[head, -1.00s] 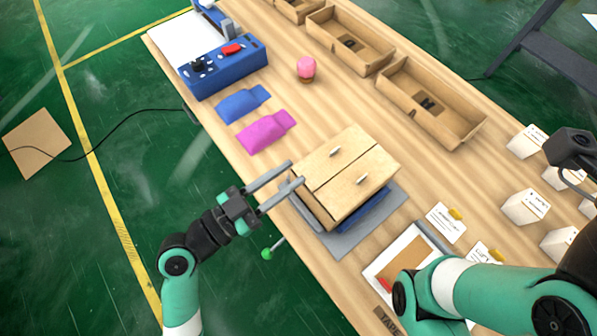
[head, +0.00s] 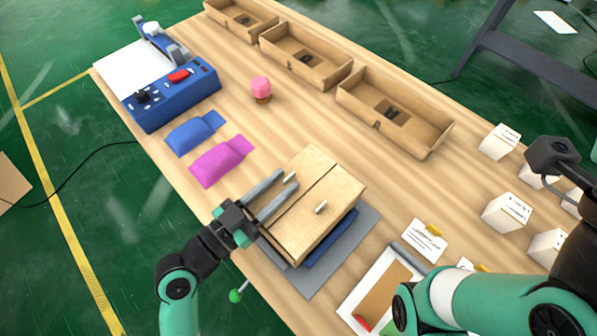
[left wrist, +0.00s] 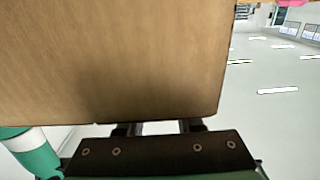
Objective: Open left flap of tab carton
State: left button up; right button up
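The tab carton (head: 312,230) is a tan box with two top flaps meeting at a central seam, each with a small pale tab. It sits on a grey mat (head: 318,278). The left flap (head: 300,170) and the right flap (head: 335,195) look closed. My left gripper (head: 289,180) is open over the left flap, its fingertips to either side of the left tab (head: 290,177); I cannot tell whether they touch it. In the left wrist view a brown cardboard panel (left wrist: 120,60) fills most of the picture and hides the fingertips.
Magenta (head: 220,163) and blue (head: 195,133) pouches lie left of the carton. A blue control box (head: 175,100) stands at the back left. Open trays (head: 395,115) line the far side, and white boxes (head: 507,213) stand at right. My right arm covers the lower right.

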pick_arm(q)
jog(key=shift+w+d, duration=0.25)
jog(key=shift+s+a, duration=0.15)
grip_shut()
dwell(1.2)
